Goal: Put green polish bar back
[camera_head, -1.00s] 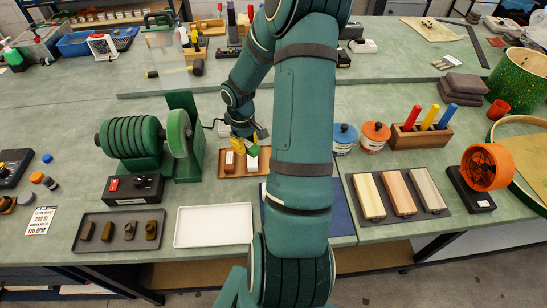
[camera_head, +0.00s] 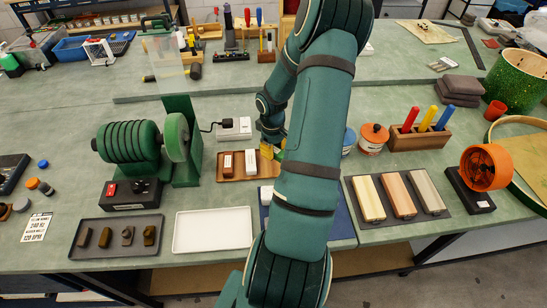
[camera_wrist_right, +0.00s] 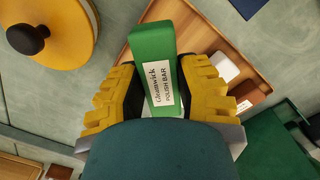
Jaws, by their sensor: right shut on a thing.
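My right gripper (camera_head: 270,150) is at the right end of the wooden tray (camera_head: 240,178), partly hidden by my arm. In the right wrist view its yellow fingers (camera_wrist_right: 162,88) are shut on the green polish bar (camera_wrist_right: 153,50), one on each side of its labelled body. The bar is over the tray, which also shows in the wrist view (camera_wrist_right: 128,62); I cannot tell whether they touch. A red-brown bar (camera_head: 228,163) and a white bar (camera_head: 251,161) stand in the tray's left and middle parts. My left gripper is not in view.
A green buffing machine (camera_head: 131,150) stands left of the tray. An empty white tray (camera_head: 213,230) and a dark tray of small brown pieces (camera_head: 116,252) lie in front.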

